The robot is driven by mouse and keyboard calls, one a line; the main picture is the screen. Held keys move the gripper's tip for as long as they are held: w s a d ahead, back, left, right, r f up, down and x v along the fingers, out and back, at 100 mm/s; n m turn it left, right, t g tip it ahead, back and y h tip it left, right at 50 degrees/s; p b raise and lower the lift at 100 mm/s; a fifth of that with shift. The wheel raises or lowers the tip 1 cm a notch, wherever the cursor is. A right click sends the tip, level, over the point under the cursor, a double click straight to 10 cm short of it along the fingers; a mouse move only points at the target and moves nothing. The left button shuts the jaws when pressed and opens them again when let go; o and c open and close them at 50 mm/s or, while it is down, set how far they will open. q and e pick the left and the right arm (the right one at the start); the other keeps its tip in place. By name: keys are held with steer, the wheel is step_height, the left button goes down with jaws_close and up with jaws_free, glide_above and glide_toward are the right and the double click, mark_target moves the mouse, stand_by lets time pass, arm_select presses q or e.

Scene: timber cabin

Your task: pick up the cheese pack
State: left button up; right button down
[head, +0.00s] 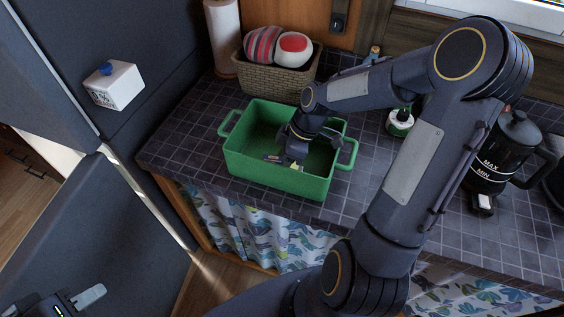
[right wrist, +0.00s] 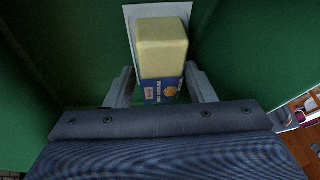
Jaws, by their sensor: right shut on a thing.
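The cheese pack (right wrist: 163,48) is a pale yellow block with a blue printed label, seen in the right wrist view against green walls. My right gripper (right wrist: 162,86) is shut on it, with one finger at each side. In the head view my right gripper reaches down into the green crate (head: 265,178), and its wrist hides much of the inside. Small coloured parts show beside the gripper there. My left gripper (head: 84,298) is at the bottom left corner, away from the counter; its jaw gap cannot be made out.
The crate stands on a dark tiled counter (head: 190,150). Behind it are a wicker basket (head: 275,78) and a paper roll (head: 222,38). A green-and-white bottle (head: 400,122) and a black coffee pot (head: 495,150) stand at right. A white carton (head: 116,85) is at left.

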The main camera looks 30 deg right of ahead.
step_height(320, 180, up, 18)
steer(key=shift+f+b, duration=0.25)
steer(key=shift+b, duration=0.1)
